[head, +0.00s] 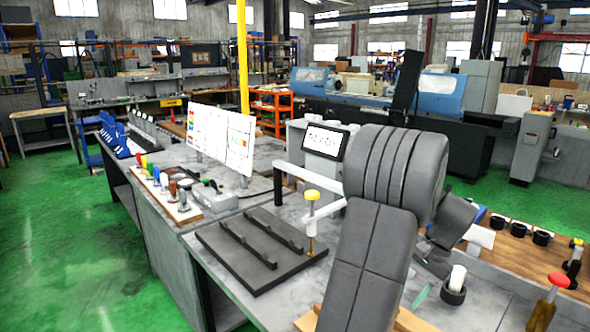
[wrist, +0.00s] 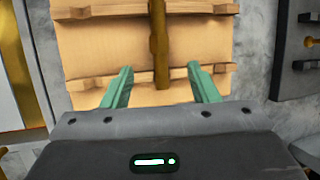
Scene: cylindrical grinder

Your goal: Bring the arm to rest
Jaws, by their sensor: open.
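My arm (head: 395,200), dark grey, is bent over the grey bench and fills the middle right of the head view. My gripper (wrist: 161,78) shows in the wrist view as two green fingers, spread apart and empty. They point at a light wooden rack (wrist: 90,50) with notched cross strips. A brown rod (wrist: 158,45) lies on the rack, its near end between the fingers with space on both sides. In the head view the arm hides most of the rack; only wooden edges (head: 308,320) show.
A dark tray (head: 225,247) with ridges lies left of my arm. A yellow-topped stand (head: 312,205) and a display (head: 325,141) are close by. Black holders (head: 543,238) stand on a wooden board at right. Green floor (head: 80,260) is free at left.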

